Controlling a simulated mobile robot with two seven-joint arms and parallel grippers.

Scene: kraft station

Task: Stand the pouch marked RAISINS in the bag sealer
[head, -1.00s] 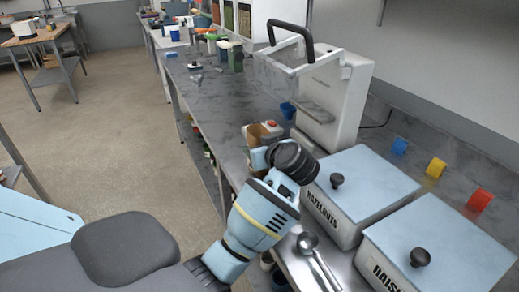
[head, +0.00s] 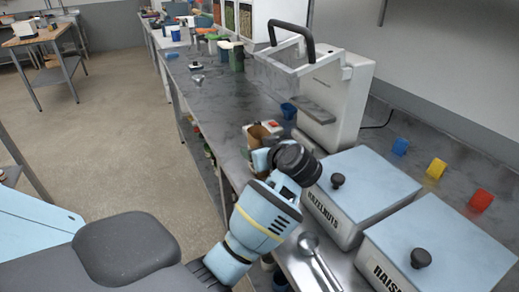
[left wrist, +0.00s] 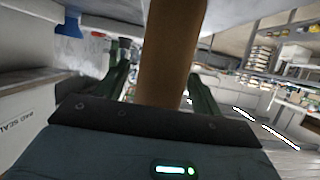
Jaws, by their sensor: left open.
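A brown kraft pouch (head: 257,137) stands at the near end of the grey counter in the head view, with its top open. Its marking does not show, so I cannot tell if it reads RAISINS. My left gripper (head: 261,158) is right at the pouch, and its wrist partly hides it. In the left wrist view the pouch (left wrist: 172,50) runs between the two dark green fingers of the open left gripper (left wrist: 160,82). The white bag sealer (head: 349,108), with a black handle, stands behind and right of the pouch. My right gripper is not in view.
A light blue-lidded HAZELNUTS bin (head: 365,185) and a RAISINS bin (head: 440,240) stand at the right. A metal scoop (head: 310,245) lies beside them. A small blue cup (head: 288,110) is between pouch and sealer. The counter behind the pouch is mostly clear.

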